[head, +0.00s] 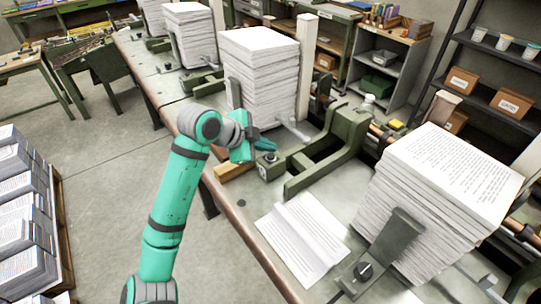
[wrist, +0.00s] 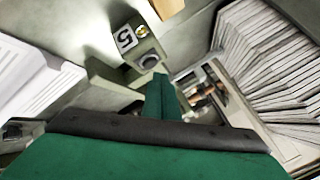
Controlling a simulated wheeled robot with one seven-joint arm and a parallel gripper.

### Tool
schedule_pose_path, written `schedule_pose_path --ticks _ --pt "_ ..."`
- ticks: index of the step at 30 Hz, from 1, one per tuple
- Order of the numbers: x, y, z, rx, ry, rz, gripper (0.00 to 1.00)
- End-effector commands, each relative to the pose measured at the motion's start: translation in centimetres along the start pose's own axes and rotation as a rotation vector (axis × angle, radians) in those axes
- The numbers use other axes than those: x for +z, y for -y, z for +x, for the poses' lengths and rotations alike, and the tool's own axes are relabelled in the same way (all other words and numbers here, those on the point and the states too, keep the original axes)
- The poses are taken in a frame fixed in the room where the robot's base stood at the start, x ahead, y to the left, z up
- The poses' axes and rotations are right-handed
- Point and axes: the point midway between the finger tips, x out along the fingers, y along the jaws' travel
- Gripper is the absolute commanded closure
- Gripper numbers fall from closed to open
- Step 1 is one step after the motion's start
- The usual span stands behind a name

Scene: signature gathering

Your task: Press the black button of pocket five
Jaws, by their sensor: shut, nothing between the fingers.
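My gripper (head: 268,145) is shut and empty, its teal fingertips over the near end of a green metal frame on the bench. A dark round button (head: 271,157) sits on the small green block there, just below the fingertips. In the wrist view the plate with the number 5 (wrist: 125,38) is on the green block, and a round knob-like part (wrist: 150,62) shows beside it, close beyond the tip of my fingers (wrist: 160,82). A small gap seems to lie between fingertip and button; contact cannot be told.
A tall paper stack (head: 262,90) stands behind the gripper, another stack (head: 400,200) to the right. Loose sheets (head: 300,240) lie on the bench in front. A wooden strip (head: 235,170) lies left of the block at the bench edge.

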Motion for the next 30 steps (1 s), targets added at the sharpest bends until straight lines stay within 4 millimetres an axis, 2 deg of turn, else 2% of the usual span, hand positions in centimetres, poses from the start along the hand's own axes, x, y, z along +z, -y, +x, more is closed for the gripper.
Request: schedule_pose_path --ticks 10,25,30 --pt "-0.2 0.2 -0.3 -0.001 0.0 0.001 1.0" --pt "-2.3 2.3 -3.1 0.0 0.001 0.001 1.0" --pt "-2.5 2.5 -3.5 0.0 0.0 -0.001 1.0"
